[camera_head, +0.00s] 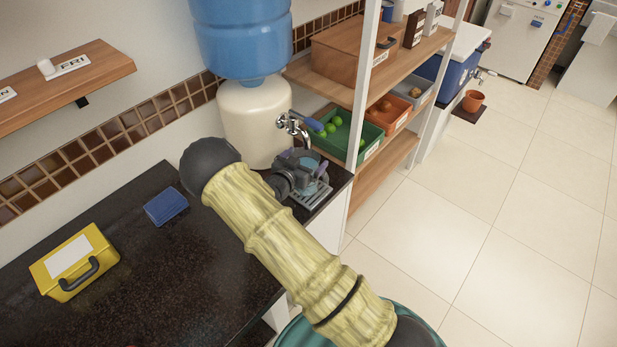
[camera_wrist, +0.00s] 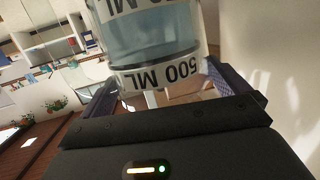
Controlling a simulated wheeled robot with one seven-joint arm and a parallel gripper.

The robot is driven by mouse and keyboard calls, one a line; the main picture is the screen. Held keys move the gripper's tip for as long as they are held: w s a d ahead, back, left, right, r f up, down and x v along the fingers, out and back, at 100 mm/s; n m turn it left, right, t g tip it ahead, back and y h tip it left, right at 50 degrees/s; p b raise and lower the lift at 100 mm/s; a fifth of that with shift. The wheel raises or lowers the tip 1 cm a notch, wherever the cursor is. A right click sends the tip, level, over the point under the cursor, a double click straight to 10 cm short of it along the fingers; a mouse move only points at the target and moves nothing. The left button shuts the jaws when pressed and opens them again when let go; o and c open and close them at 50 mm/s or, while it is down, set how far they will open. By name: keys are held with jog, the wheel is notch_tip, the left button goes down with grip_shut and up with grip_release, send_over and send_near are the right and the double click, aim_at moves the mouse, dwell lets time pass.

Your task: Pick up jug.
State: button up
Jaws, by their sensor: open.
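The jug (camera_wrist: 152,44) is clear, with a bluish tint and white bands; one reads "500 ML", upside down in the wrist view. It fills the upper middle of that view, in front of my gripper (camera_wrist: 158,92). My gripper is open, with one finger at each side of the jug; I cannot tell whether they touch it. In the head view, my gripper (camera_head: 309,176) is at the drip tray (camera_head: 312,197) under the tap. It partly hides the jug (camera_head: 308,163) there.
The cream dispenser (camera_head: 255,122) with its blue bottle (camera_head: 241,38) and metal tap (camera_head: 294,124) stands close behind my gripper. A shelf rack (camera_head: 362,75) with bins is to the right. A yellow box (camera_head: 75,262) and blue block (camera_head: 166,206) lie on the black counter (camera_head: 185,265).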

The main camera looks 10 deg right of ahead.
jog(key=c, duration=1.7)
jog(key=shift+r, duration=0.15)
jog(key=shift+c, duration=1)
jog(key=shift+r, duration=0.15)
jog(key=s+d+r+b, duration=0.1)
jog(key=s+d+b, duration=0.3)
jog(key=s+d, duration=0.6)
jog(key=s, duration=0.4)
jog(key=shift+s+d, duration=0.3)
